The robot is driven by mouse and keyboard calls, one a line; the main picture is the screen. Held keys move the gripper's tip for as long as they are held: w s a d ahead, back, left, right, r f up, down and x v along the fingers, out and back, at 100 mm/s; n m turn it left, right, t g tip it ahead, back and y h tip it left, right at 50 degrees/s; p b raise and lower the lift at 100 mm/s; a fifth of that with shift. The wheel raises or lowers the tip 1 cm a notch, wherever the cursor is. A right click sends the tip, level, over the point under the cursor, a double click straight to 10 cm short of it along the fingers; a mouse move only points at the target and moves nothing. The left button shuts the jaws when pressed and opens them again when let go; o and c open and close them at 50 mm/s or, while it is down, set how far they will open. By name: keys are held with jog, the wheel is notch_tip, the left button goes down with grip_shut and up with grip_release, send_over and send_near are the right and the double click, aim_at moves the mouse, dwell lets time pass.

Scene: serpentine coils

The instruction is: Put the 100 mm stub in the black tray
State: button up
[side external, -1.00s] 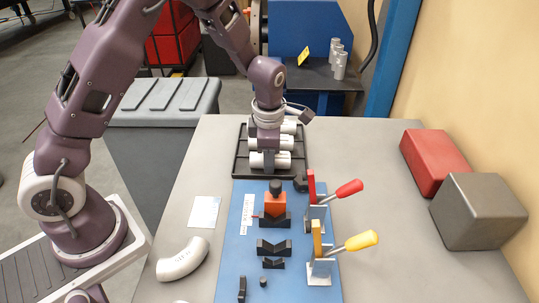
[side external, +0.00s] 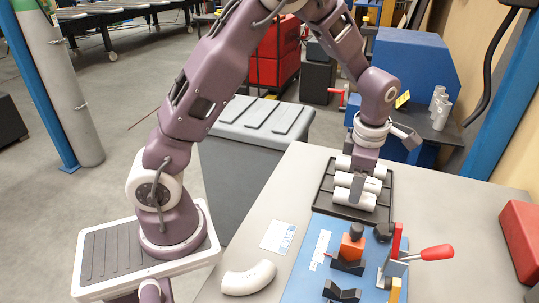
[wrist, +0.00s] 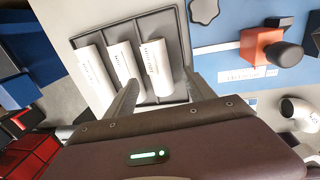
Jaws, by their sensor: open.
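The black tray (side external: 322,193) lies flat at the far end of the bench. Three white pipe stubs lie side by side in it, as the wrist view shows: left stub (wrist: 93,78), middle stub (wrist: 124,72) and right stub (wrist: 156,68). Each carries dark printing too small to read, so I cannot tell which is the 100 mm one. My gripper (wrist: 160,78) is open, its fingers pointing down over the tray on either side of the right stub. In the side view my gripper (side external: 357,186) partly hides the stubs, and contact is not clear.
A blue fixture plate (side external: 318,255) with an orange block (side external: 351,248) and a red-handled clamp (side external: 435,253) stands just in front of the tray. A white pipe elbow (side external: 248,279) and a paper sheet (side external: 279,237) lie to the left. Bare bench separates them from the tray.

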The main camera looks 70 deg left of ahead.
notch_tip(320, 180, up, 11)
jog(key=s+d+r+m+h, duration=0.1)
jog(key=s+d+m+h, duration=0.1)
jog(key=s+d+m, duration=1.35)
jog(key=f, duration=0.5)
jog(key=w+f+m, duration=0.1)
jog(key=f, duration=0.4)
jog(key=f+m, duration=0.1)
jog(key=f, duration=0.3)
jog(key=shift+w+d+f+m, duration=0.1)
jog(key=shift+w+f+m, duration=0.2)
jog(key=shift+f, duration=0.1)
notch_tip(320, 180, up, 8)
jog(key=a, duration=0.2)
jog(key=s+a+r+m+t, duration=0.4)
jog(key=s+a+r+m, duration=0.5)
jog(key=s+a+r, duration=0.2)
jog(key=shift+s+a+y, duration=0.4)
jog(key=shift+s, duration=0.1)
